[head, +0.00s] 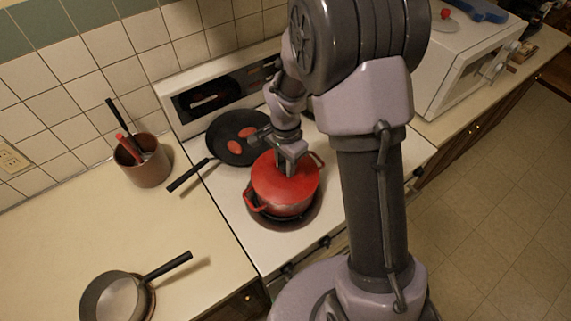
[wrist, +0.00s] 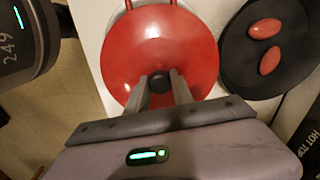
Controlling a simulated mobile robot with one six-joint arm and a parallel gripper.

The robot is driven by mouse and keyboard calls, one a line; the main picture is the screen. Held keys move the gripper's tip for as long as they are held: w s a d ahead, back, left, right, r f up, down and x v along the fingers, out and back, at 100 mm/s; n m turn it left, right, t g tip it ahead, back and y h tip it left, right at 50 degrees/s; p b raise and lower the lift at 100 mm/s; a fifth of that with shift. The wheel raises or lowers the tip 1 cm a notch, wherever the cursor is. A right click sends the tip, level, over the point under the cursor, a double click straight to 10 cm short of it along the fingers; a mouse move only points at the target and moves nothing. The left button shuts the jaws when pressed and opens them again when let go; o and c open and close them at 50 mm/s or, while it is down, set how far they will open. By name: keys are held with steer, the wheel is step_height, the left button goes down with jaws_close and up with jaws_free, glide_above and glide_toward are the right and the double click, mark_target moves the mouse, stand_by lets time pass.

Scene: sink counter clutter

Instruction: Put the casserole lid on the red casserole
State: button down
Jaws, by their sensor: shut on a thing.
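The red casserole (head: 284,209) stands on the front burner of the white stove, with its red handles showing at the sides. The red casserole lid (head: 284,183) is over the pot's opening; it fills the middle of the wrist view (wrist: 160,50). My gripper (head: 289,170) is above the lid, and its fingers are shut on the lid's dark knob (wrist: 159,83). The lid looks roughly level and lined up with the pot. I cannot tell whether it rests fully on the rim.
A black frying pan (head: 232,149) with two red oval items is on the burner behind. A brown pot with utensils (head: 143,167) and a saucepan (head: 112,297) stand on the left counter. A white microwave (head: 463,65) is at the right. The counter's middle is clear.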

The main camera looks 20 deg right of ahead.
mark_target(285, 165)
steer(key=shift+s+f, duration=0.1)
steer(key=c, duration=1)
jaws_free()
steer(key=shift+c, duration=0.2)
step_height(285, 165, up, 18)
steer(key=p, duration=0.3)
steer(key=shift+f, duration=0.25)
